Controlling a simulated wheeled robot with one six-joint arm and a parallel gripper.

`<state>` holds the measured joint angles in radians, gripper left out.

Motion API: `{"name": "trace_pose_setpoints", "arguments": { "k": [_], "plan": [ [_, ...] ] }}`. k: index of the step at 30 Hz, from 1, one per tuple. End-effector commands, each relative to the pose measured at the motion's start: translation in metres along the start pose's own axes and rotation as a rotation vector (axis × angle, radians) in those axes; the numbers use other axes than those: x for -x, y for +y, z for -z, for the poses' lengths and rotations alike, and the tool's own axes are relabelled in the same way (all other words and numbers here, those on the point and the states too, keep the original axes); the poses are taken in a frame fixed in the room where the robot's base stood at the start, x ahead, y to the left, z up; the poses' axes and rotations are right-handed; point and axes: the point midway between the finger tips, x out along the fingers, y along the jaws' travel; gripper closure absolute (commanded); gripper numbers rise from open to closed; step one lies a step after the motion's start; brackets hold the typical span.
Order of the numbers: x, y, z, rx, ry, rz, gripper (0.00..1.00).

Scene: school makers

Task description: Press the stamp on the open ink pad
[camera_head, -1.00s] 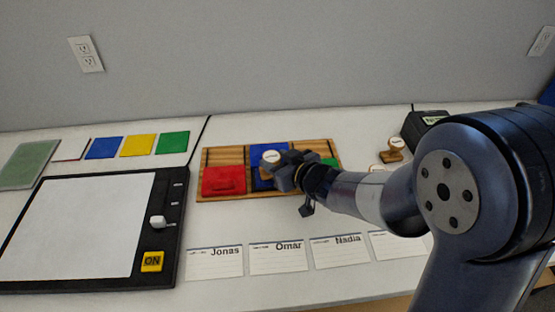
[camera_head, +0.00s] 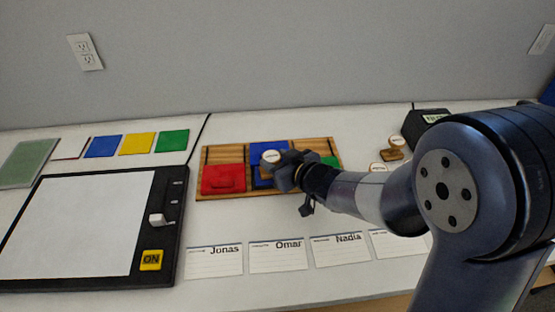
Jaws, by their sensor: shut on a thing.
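My gripper (camera_head: 281,170) is shut on a wooden stamp (camera_head: 271,158) with a round white top. It holds the stamp over the middle of the wooden tray (camera_head: 222,154), at the blue ink pad (camera_head: 264,147). Whether the stamp's underside touches the pad is hidden by the gripper. The red pad (camera_head: 223,179) at the left of the tray looks shut under its lid. A green pad (camera_head: 330,162) at the right is mostly hidden behind my gripper and arm.
Other stamps (camera_head: 393,149) stand right of the tray near a black box (camera_head: 424,125). Name cards (camera_head: 277,256) lie in front. A black-framed white board (camera_head: 78,228) is at the left, with coloured squares (camera_head: 137,143) behind it. My arm covers the right side.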

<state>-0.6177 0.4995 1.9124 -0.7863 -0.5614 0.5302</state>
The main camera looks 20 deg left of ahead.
Motion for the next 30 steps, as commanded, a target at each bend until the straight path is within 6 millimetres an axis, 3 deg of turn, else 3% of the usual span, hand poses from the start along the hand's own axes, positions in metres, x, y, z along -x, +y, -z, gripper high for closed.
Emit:
{"name": "trace_pose_setpoints", "arguments": {
  "k": [5, 21, 30],
  "plan": [
    [0.002, 0.0, 0.001, -0.002, -0.009, 0.0, 0.8],
    [0.018, 0.0, 0.043, -0.001, -0.004, 0.0, 0.8],
    [0.019, 0.0, 0.045, -0.001, -0.003, 0.0, 0.8]
  ]
}}
